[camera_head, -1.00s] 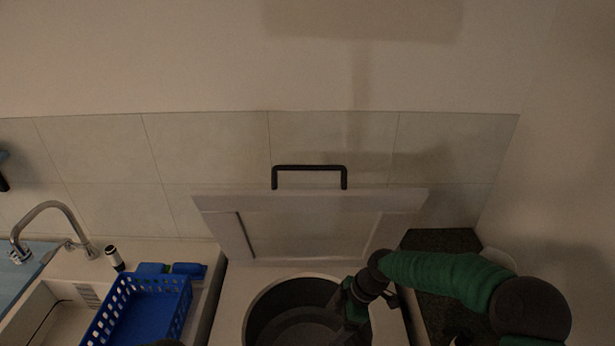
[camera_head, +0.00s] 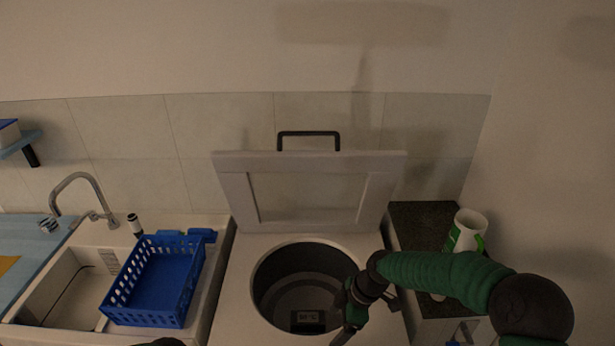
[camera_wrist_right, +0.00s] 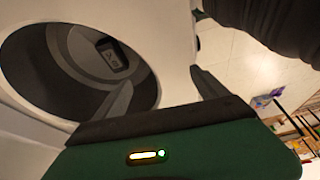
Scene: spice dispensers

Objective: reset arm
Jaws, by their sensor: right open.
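My right arm comes in from the right with a green sleeve. Its gripper (camera_head: 350,316) is over the right rim of a round dark well (camera_head: 300,270) in the white counter, pointing down. In the right wrist view the two fingers of the right gripper (camera_wrist_right: 162,78) are spread apart with nothing between them. The well, with a small dark display box (camera_head: 307,320) inside, also shows at the upper left of that view (camera_wrist_right: 62,65). My left gripper is not in view.
A raised white lid (camera_head: 310,163) with a black handle stands behind the well. A blue basket (camera_head: 155,318) and a sink with a tap (camera_head: 78,178) are at left. A white and green mug (camera_head: 470,226) stands on the dark counter (camera_head: 425,215) at right.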

